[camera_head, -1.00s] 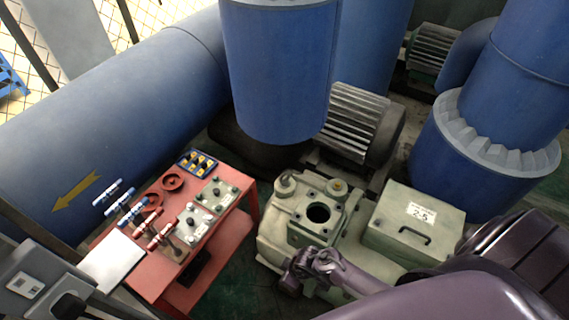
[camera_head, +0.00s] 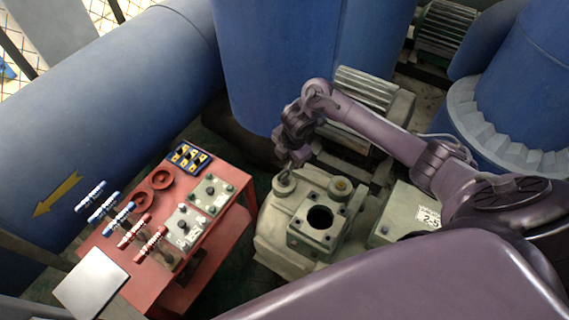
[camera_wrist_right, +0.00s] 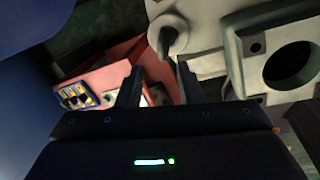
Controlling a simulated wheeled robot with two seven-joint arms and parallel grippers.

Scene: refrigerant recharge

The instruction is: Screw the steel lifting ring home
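The grey compressor housing (camera_head: 275,235) stands right of the red cart. A round grey boss (camera_head: 284,184) is at its back left corner. What looks like the steel lifting ring (camera_wrist_right: 166,42) stands on this boss in the right wrist view. In the head view my gripper mostly hides it. My right gripper (camera_head: 291,163) is just above the boss. In the wrist view its two fingers (camera_wrist_right: 160,70) are apart, with the ring just beyond their tips; I cannot tell whether they touch it. My left gripper is in neither view.
A square flange with an open hole (camera_head: 320,217) and a yellowish plug (camera_head: 341,187) lie right of the boss. A large blue tank (camera_head: 285,60) stands close behind the gripper.

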